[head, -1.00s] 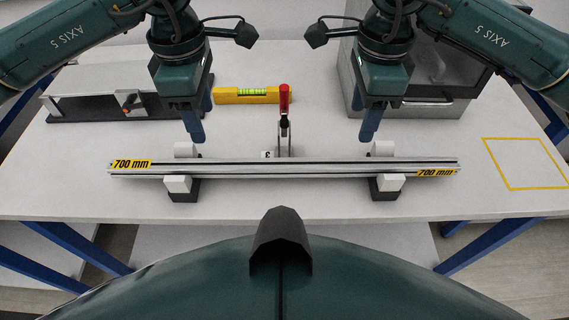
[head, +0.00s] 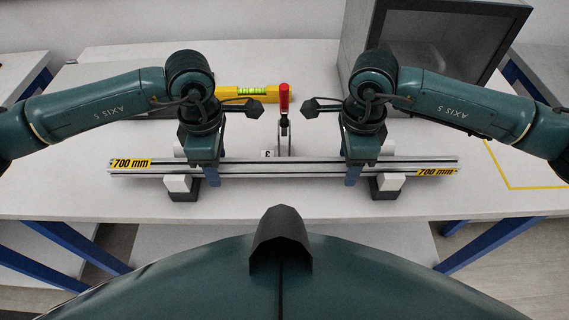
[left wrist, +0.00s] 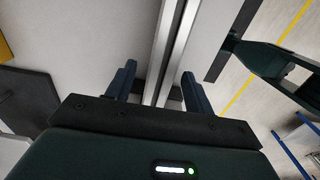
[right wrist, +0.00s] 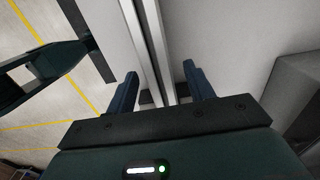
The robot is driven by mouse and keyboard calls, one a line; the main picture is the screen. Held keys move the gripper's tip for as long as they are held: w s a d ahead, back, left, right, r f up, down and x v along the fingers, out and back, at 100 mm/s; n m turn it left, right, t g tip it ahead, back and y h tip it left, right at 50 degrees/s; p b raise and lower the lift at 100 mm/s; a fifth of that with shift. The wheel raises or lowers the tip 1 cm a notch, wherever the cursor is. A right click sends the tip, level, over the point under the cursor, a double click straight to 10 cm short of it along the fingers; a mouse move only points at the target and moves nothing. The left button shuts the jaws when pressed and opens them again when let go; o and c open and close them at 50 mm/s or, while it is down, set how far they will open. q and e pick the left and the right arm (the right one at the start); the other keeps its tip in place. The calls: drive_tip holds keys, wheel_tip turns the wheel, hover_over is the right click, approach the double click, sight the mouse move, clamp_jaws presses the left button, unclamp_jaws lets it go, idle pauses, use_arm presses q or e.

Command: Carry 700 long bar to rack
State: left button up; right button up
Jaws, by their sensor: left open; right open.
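The long silver bar (head: 285,170) lies level on two black and white supports, with yellow "700 mm" labels at both ends. My left gripper (head: 209,178) is at the bar's left part, just inside the left support. In the left wrist view its open fingers (left wrist: 157,85) stand on either side of the bar (left wrist: 168,50). My right gripper (head: 353,176) is at the bar's right part, just inside the right support. In the right wrist view its open fingers (right wrist: 160,85) also straddle the bar (right wrist: 150,40). No rack is clearly recognizable.
A red-handled clamp (head: 284,105) stands behind the bar's middle. A yellow spirit level (head: 240,93) lies further back. A grey box-like machine (head: 358,45) stands at the back right. The left support (head: 180,186) and right support (head: 388,186) flank my grippers.

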use_arm(q)
drive_tip(key=shift+c, duration=0.4)
use_arm(e)
drive_tip(key=shift+c, duration=0.4)
use_arm(q)
clamp_jaws()
use_arm(e)
clamp_jaws()
